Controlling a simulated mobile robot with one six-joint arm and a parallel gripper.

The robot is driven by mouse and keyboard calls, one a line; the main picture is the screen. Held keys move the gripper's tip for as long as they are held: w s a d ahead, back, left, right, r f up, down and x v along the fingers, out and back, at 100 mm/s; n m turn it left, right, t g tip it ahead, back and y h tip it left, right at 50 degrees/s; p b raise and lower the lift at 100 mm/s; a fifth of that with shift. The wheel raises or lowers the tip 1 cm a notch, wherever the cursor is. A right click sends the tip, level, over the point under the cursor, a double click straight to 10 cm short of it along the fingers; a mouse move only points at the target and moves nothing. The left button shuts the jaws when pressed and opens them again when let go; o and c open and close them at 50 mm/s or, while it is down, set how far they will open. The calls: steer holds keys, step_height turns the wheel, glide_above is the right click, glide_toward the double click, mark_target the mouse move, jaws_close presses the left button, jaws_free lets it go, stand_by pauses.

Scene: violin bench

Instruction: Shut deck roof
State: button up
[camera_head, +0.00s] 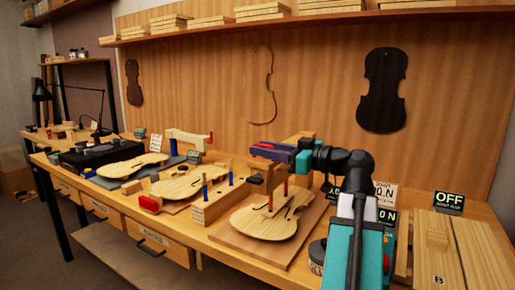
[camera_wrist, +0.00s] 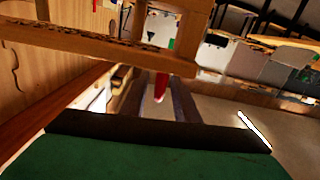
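Nothing in view can be surely named as the deck roof. A low black box (camera_head: 92,153) with small round things on top lies on the left part of the bench; whether it has a lid I cannot tell. My gripper (camera_head: 268,152) is over the middle of the bench, above a wooden clamp-like frame (camera_head: 268,172) by a violin plate (camera_head: 268,222). In the wrist view its two dark fingers stand apart with a gap between them, and a red tip (camera_wrist: 160,86) shows in the gap. A wooden beam (camera_wrist: 100,46) crosses near the fingertips.
More violin plates (camera_head: 132,166) lie along the bench. A red-ended clamp (camera_head: 188,139) is farther back. Signs, one reading OFF (camera_head: 449,201), and boards (camera_head: 437,250) are at right.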

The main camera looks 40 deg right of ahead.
steer(key=v, duration=1)
steer(key=shift+s+p, duration=0.25)
steer(key=shift+p, duration=0.05)
stand_by(0.4)
